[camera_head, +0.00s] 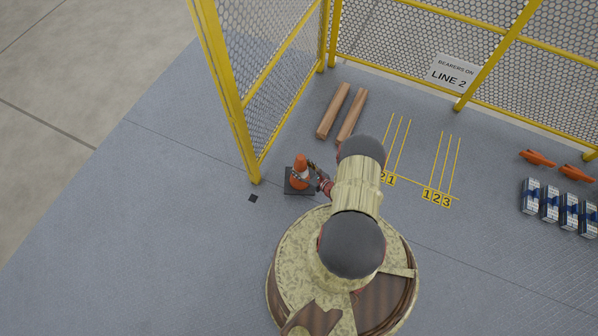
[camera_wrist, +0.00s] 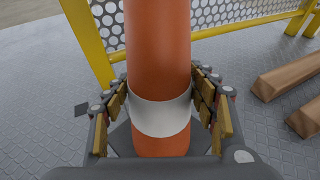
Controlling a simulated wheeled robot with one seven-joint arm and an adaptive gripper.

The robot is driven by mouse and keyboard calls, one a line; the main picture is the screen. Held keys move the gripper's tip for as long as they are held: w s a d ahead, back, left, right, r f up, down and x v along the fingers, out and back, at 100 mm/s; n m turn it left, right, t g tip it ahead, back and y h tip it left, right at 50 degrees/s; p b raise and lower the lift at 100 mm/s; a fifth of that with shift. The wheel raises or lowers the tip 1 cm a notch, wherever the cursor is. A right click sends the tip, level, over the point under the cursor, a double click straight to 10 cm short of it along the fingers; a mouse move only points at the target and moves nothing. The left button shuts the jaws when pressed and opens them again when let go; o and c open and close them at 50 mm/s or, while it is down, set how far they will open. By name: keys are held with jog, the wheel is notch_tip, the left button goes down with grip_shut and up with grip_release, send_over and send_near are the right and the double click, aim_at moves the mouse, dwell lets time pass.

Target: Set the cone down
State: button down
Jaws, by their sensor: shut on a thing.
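The cone (camera_head: 301,166) is orange with a white band and a dark square base. In the head view it stands upright near the foot of the yellow fence post. In the wrist view the cone (camera_wrist: 158,55) fills the middle, with the white band between the fingers. My gripper (camera_head: 307,174) is shut on the cone, one finger on each side, as the wrist view also shows (camera_wrist: 160,108). I cannot tell whether the base touches the floor. The lower part of the cone is partly hidden by my gripper in the wrist view.
Yellow mesh fencing (camera_head: 285,75) stands close behind the cone. Two wooden beams (camera_head: 342,112) lie to the right. A small dark square (camera_head: 253,198) is on the floor left of the cone. Numbered yellow lines (camera_head: 437,197), orange pieces (camera_head: 537,157) and several boxes (camera_head: 550,203) are farther right.

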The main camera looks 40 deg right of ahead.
jog(key=f+b, duration=0.1)
jog(key=w+f, duration=0.1)
jog(key=f, duration=0.1)
jog(key=w+d+f+b, duration=0.1)
jog(key=f, duration=0.1)
jog(key=shift+f+b, duration=0.2)
jog(key=shift+b, duration=0.1)
jog(key=c, duration=0.6)
grip_release()
jog(key=shift+a, duration=0.1)
jog(key=shift+c, duration=0.2)
